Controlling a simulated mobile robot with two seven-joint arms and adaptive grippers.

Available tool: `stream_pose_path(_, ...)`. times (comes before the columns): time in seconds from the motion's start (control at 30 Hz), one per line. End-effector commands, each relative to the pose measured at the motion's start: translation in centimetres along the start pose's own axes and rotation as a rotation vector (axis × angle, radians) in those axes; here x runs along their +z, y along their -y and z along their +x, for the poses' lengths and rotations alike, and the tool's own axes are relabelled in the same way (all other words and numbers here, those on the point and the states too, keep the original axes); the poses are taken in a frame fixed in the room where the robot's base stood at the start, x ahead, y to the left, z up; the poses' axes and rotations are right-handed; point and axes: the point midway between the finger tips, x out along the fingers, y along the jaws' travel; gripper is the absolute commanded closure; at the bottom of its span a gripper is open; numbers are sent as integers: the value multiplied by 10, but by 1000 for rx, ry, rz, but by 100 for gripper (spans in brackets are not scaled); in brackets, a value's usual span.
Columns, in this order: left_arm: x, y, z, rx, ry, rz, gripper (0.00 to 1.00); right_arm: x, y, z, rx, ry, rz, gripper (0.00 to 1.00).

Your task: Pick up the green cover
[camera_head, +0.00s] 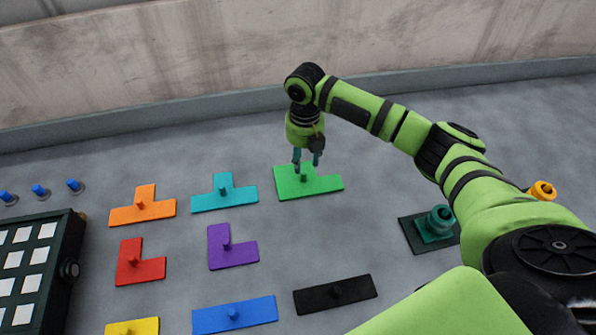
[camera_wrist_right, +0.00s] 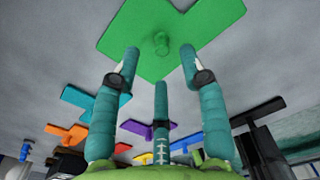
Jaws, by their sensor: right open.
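The green cover (camera_head: 318,184) is a flat green piece with a small round knob, lying on the grey surface right of the cyan piece. It also shows in the right wrist view (camera_wrist_right: 140,48), its knob ahead of the fingers. My right gripper (camera_head: 308,168) is open and empty, pointing down just over the cover near its knob. In the right wrist view its teal fingers (camera_wrist_right: 160,75) are apart, with the knob beyond them. I cannot tell the exact gap between fingertips and knob. My left gripper is not in view.
Cyan (camera_head: 225,197), orange (camera_head: 142,211), purple (camera_head: 231,250), red (camera_head: 140,267), blue (camera_head: 258,309) and black (camera_head: 362,287) pieces lie around, each with a knob. A dark panel with white squares (camera_head: 28,283) is at left. A teal fitting (camera_head: 437,222) stands at right. A wall (camera_head: 200,55) runs behind.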

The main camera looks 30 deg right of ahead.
Motion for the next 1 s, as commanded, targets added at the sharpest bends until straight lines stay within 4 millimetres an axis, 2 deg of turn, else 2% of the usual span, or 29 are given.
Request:
stream_pose_path(0.1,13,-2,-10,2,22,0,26,-3,0,12,-2,-3,2,57)
stream_pose_path(0.27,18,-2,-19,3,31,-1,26,-6,0,37,0,-1,2,57)
stream_pose_path(0.4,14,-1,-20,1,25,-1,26,-5,0,51,-1,0,2,57)
stream_pose_path(0.63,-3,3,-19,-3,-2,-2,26,-5,0,53,1,2,1,57)
stream_pose_path(0.67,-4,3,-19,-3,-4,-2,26,-5,0,53,1,2,1,61)
stream_pose_path(0.7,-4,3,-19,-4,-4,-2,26,-5,0,53,1,2,1,77)
stream_pose_path(0.77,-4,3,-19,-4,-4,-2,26,-5,0,53,1,2,1,100)
stream_pose_path(1.0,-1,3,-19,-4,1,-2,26,-4,0,53,2,3,1,100)
